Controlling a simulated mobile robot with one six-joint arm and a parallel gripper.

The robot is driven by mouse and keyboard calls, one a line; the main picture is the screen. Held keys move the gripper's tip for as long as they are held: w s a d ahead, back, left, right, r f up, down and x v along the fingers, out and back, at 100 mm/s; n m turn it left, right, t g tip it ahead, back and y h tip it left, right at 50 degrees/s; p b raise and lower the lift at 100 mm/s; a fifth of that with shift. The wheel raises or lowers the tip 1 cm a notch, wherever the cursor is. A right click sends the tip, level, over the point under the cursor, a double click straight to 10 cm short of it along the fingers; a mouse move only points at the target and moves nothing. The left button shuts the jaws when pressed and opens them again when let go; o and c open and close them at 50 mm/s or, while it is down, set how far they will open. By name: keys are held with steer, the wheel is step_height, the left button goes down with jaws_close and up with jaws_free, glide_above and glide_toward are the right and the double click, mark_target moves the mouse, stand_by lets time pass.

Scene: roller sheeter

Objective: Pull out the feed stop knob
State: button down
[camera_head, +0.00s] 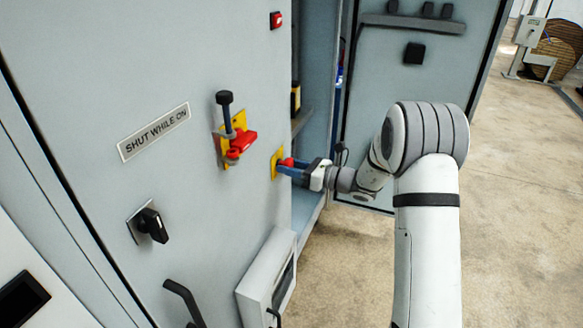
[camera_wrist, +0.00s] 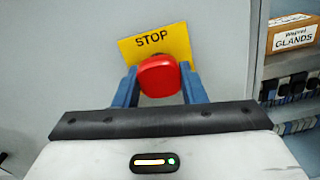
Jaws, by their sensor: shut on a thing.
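The red stop knob (camera_wrist: 159,76) sits on a yellow plate marked STOP (camera_wrist: 180,40) on the grey cabinet panel in the wrist view. In the head view the knob (camera_head: 287,162) shows as a small red patch in front of its yellow plate (camera_head: 276,163). My gripper (camera_wrist: 158,85) has its blue fingers on either side of the knob, shut on it. In the head view my gripper (camera_head: 290,168) reaches the panel from the right. The knob's stem is hidden behind its head, so how far it stands out cannot be told.
Left of the knob, a red lever with a black-topped post (camera_head: 238,142) juts from the panel. A black rotary switch (camera_head: 151,224) and a grey box (camera_head: 268,280) are lower. The open cabinet door (camera_head: 425,85) stands behind my arm. Shelves hold a GLANDS box (camera_wrist: 293,34).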

steer(key=c, duration=1.3)
jaws_free()
steer(key=shift+s+f, duration=0.15)
steer(key=shift+o, duration=0.8)
steer(key=shift+s+d, duration=0.1)
steer(key=shift+d, duration=0.05)
steer(key=shift+o, duration=1.2)
steer(key=v, duration=0.7)
steer(key=shift+d, duration=0.35)
steer(key=shift+s+r, duration=0.1)
steer(key=shift+r, duration=0.15)
